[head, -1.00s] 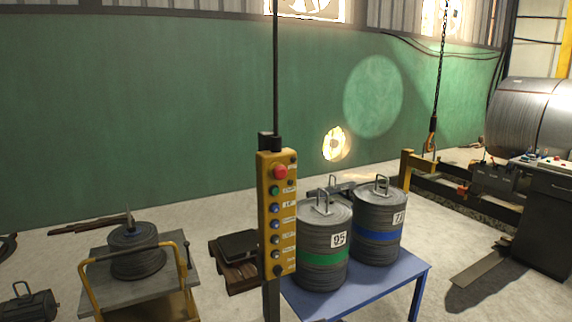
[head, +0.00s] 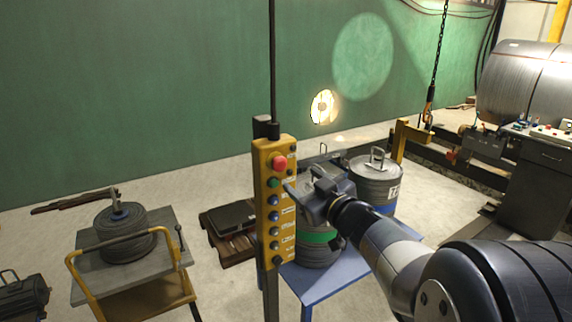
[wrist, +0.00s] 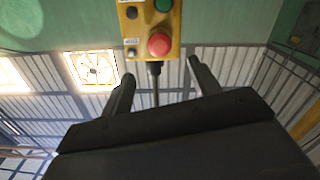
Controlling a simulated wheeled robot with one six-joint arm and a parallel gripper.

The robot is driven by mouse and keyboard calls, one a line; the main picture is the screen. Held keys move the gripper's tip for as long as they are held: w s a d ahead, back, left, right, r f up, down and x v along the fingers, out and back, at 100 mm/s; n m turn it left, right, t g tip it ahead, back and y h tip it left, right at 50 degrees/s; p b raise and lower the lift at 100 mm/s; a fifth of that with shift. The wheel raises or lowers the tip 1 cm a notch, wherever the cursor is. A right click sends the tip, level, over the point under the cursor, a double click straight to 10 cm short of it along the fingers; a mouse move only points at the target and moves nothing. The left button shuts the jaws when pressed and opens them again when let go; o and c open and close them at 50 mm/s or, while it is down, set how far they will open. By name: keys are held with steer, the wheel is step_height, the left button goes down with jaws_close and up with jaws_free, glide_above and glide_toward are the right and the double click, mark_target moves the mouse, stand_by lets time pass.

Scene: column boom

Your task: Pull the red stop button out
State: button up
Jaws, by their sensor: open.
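The red stop button (head: 279,163) is a round red knob near the top of a yellow control box (head: 262,215) that hangs upright with several other buttons below it. In the wrist view the red button (wrist: 159,44) shows large, beyond the gap between my fingers, with the box upside down. My gripper (head: 292,186) is just right of the box in the head view, a little below the red button. In the wrist view my gripper (wrist: 158,78) has its two fingers wide apart with nothing between them. Whether a finger touches the box cannot be told.
Wire drums, one with a blue band (head: 376,185), stand on a blue table (head: 320,283) behind my arm. A yellow-handled cart (head: 150,290) is at the left. A chain with a hook (head: 430,100) hangs at the right. Floor left of the box is partly clear.

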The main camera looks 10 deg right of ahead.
mark_target(281, 165)
steer(key=p+x, duration=0.1)
steer(key=x, duration=0.8)
steer(key=shift+f, duration=0.1)
jaws_close()
stand_by(0.4)
